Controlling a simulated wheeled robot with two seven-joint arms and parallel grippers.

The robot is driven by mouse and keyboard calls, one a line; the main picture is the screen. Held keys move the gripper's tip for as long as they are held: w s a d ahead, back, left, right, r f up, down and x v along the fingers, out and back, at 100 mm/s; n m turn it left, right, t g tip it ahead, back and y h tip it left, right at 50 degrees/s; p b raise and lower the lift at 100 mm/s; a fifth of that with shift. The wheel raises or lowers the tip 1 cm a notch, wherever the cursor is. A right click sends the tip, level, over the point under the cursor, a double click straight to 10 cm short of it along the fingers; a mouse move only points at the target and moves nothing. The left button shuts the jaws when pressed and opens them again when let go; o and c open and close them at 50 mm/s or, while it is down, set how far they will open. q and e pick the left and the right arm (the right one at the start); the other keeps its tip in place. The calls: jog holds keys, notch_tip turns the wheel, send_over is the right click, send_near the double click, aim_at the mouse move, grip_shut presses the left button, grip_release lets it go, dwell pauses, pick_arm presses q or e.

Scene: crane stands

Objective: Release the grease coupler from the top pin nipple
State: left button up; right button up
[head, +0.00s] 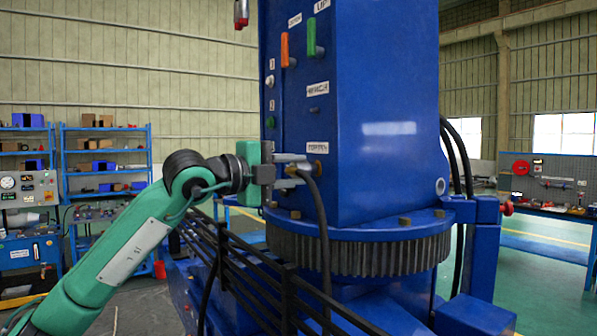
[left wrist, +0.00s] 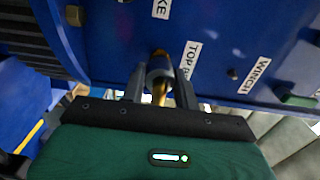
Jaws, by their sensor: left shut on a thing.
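The grease coupler (left wrist: 159,70) is a small grey cylinder with a brass part below it, seen in the left wrist view. It sits against the blue column at the label reading "TOP P…", where brass shows beside it in the head view. The nipple itself is hidden by the coupler. My left gripper (head: 293,175) is shut on the coupler, with one finger on each side, as the left wrist view (left wrist: 160,88) shows. A dark hose (head: 323,225) hangs from the coupler in the head view. My right gripper is out of view.
The blue column (head: 375,110) carries orange and green levers (head: 311,38) above. A toothed ring (head: 370,255) with bolts lies below. Black railing (head: 250,265) runs below my left arm. Open air lies left of the column.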

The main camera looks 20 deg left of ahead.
pick_arm(q)
jog(key=shift+f+b, duration=0.1)
jog(key=shift+b, duration=0.2)
dwell(0.4)
jog(key=b+v, duration=0.2)
jog(key=v, duration=0.2)
dwell(0.6)
jog(key=shift+r, duration=0.2)
